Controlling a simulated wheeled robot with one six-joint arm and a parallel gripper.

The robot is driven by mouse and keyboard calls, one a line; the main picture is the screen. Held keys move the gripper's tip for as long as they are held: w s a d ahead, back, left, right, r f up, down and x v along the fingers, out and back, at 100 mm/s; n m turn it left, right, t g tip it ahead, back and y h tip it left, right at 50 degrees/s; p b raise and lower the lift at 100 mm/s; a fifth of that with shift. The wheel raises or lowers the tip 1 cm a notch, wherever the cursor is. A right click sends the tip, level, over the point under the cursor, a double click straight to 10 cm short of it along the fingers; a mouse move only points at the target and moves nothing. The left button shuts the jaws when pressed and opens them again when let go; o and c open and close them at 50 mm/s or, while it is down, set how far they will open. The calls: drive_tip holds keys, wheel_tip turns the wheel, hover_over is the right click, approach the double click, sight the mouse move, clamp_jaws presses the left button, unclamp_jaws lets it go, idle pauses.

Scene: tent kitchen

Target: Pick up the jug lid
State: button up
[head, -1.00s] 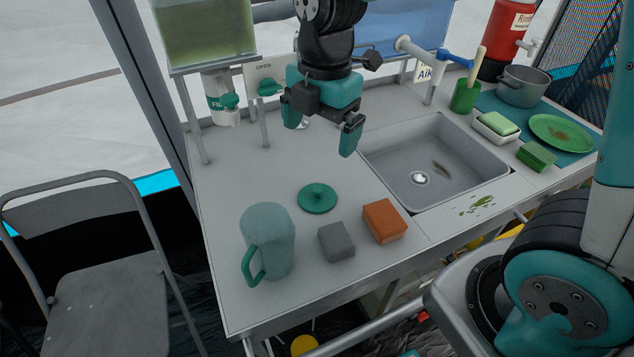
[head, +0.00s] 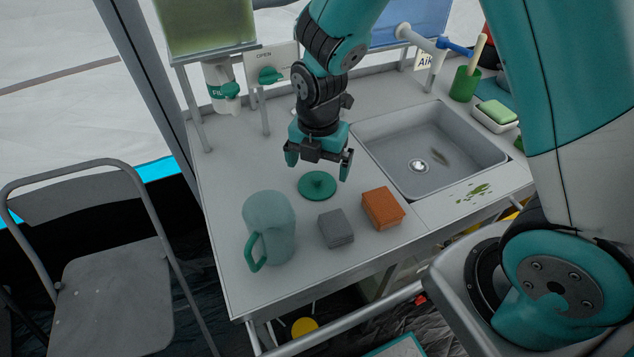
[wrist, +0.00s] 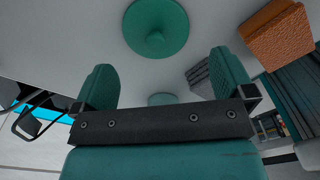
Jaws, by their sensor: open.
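The jug lid (head: 317,187) is a round green disc with a small knob, lying flat on the grey counter. It also shows in the wrist view (wrist: 156,28), at the top and ahead of the fingertips. My gripper (head: 318,168) is open and empty, above and just behind the lid in the head view, its fingers spread and pointing down. In the wrist view the two teal fingers stand apart with nothing between them. The jug (head: 270,228), pale teal with a green handle, stands upright at the counter's front left, without the lid on it.
A grey block (head: 336,229) and an orange sponge-like block (head: 382,208) lie right of the jug, close to the lid. The sink (head: 432,150) is to the right. A filter tank (head: 205,30) on legs stands at the back left. The counter left of the lid is clear.

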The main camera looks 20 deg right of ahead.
sight(318, 176)
drive_tip(key=f, duration=0.5)
drive_tip(key=shift+w+f+p, duration=0.1)
drive_tip(key=shift+w+p, duration=0.2)
drive_tip(key=shift+p, duration=0.05)
drive_tip(key=shift+c, duration=0.2)
drive_tip(key=c, duration=0.7)
